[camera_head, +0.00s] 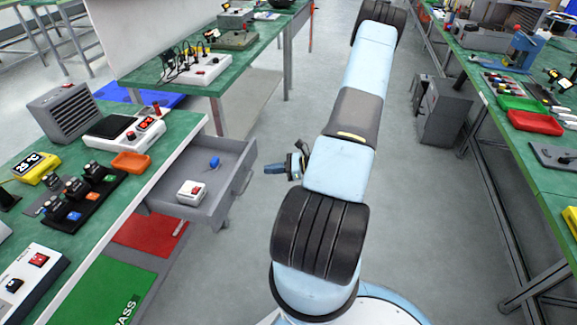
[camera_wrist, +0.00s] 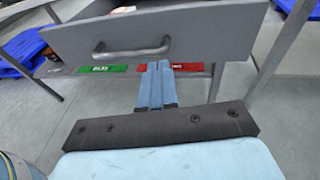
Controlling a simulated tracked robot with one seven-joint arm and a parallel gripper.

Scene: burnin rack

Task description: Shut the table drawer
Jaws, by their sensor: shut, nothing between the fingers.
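The grey table drawer (camera_head: 212,190) stands pulled out from under the green-topped table (camera_head: 184,136) on the left in the head view. A white box with a red switch (camera_head: 191,193) and a small blue object (camera_head: 214,162) lie in it. In the wrist view the drawer front (camera_wrist: 190,30) with its bar handle (camera_wrist: 132,49) fills the top. My gripper (camera_wrist: 157,68) is shut and empty, its fingertips just below the drawer front in the picture; I cannot tell whether they touch it. In the head view my gripper (camera_head: 275,168) is partly hidden, just right of the drawer front.
The table holds a grey heater-like box (camera_head: 66,112), an orange tray (camera_head: 131,162) and a black rack (camera_head: 80,200). Green (camera_head: 112,290) and red mats lie below. A second bench (camera_head: 530,165) runs along the right. The floor between is mostly clear.

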